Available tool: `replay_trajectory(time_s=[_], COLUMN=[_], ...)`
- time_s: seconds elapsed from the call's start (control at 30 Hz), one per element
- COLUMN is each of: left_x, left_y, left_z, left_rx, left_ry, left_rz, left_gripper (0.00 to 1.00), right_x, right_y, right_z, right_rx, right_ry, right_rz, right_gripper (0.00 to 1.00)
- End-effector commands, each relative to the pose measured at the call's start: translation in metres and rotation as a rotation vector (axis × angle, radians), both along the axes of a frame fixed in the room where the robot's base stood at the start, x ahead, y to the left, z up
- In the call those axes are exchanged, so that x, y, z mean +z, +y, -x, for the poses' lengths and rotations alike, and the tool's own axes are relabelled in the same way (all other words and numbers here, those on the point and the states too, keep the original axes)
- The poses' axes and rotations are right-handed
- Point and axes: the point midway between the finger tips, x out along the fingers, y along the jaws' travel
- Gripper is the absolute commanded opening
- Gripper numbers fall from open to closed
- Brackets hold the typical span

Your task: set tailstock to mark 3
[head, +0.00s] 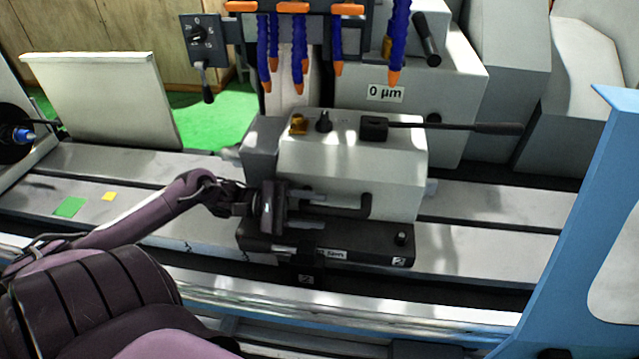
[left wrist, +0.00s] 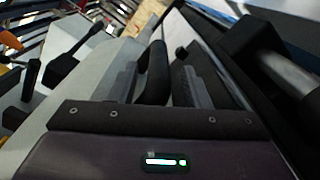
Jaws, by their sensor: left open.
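The tailstock (head: 350,165), a pale grey block on a black base (head: 375,249), sits on the machine bed. A black bar handle (head: 366,207) is fixed to its front face. My left gripper (head: 318,222) is open in front of that face, fingers pointing right, one higher and one lower. In the left wrist view, the black handle (left wrist: 155,72) shows between the two grey fingers (left wrist: 158,90); I cannot tell whether they touch it. My right gripper is not in view.
A long black lever (head: 455,127) sticks out right from the tailstock top. Blue hoses with orange nozzles (head: 300,55) hang above it. A blue frame (head: 575,220) stands at the right. The bed (head: 490,235) is bare right of the tailstock.

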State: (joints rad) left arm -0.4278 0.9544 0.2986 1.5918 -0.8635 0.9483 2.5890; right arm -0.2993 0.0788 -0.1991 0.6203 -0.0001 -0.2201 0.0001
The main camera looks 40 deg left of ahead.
Motion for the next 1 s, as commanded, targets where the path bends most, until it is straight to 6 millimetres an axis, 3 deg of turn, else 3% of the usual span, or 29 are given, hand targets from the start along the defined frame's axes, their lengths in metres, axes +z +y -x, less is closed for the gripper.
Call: replay_trajectory(time_s=[0.33, 1.0], left_x=[-0.003, -0.001], left_y=[0.046, 0.051], left_z=[0.029, 0.032], left_rx=[0.001, 0.0], left_ry=[0.004, 0.003], left_rz=[-0.001, 0.0], left_gripper=[0.43, 0.43], right_x=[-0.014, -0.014], right_y=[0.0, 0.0], right_z=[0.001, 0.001], right_rx=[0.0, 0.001], right_ry=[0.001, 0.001], right_rz=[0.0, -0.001], right_gripper=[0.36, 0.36])
